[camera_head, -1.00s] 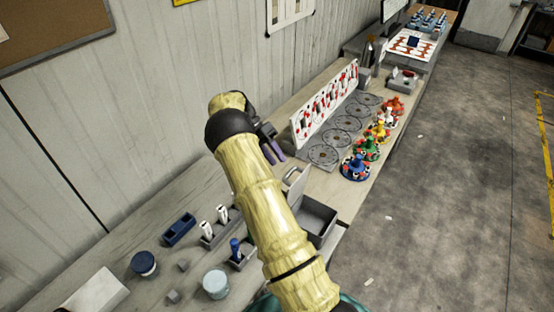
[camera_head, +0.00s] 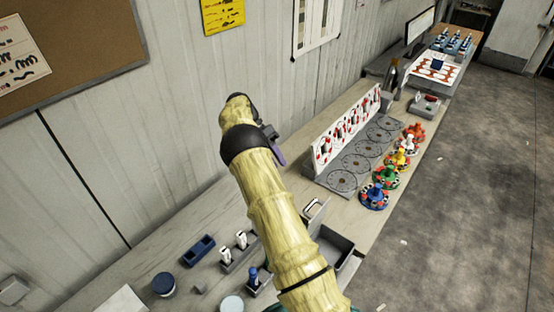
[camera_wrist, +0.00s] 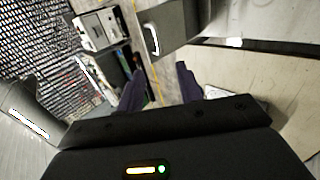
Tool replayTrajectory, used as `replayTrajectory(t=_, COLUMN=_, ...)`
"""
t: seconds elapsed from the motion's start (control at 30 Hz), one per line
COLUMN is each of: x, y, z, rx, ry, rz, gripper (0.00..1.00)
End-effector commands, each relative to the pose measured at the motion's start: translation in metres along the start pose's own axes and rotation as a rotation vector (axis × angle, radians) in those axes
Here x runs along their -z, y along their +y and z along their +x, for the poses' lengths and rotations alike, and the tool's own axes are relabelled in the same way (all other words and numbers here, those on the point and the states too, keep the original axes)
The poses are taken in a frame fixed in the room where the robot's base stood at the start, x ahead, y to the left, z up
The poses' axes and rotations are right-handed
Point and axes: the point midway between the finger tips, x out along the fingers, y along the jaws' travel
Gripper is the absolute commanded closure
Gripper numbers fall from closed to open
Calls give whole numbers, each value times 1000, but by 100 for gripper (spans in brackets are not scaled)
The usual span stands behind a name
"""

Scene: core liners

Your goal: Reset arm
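My arm reaches up over the workbench from the bottom of the head view. My gripper (camera_head: 280,153) is partly hidden behind the wrist there, with one purple finger showing above the bench, left of the white board. In the wrist view my gripper (camera_wrist: 160,84) has its two dark purple fingers well apart. Nothing is held between them.
The workbench (camera_head: 160,253) runs along the wall. It carries a patterned white board (camera_head: 347,127), round grey discs (camera_head: 362,162), several coloured figures (camera_head: 388,176), a grey open box (camera_head: 337,246) and a blue holder (camera_head: 197,250). Open floor (camera_head: 470,215) lies to the right.

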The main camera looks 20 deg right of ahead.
Motion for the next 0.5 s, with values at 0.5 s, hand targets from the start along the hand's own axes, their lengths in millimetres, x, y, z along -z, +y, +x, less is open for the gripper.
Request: replayTrajectory(t=0.5, x=-2, y=8, z=10, rx=112, ry=-7, rz=-95, gripper=64)
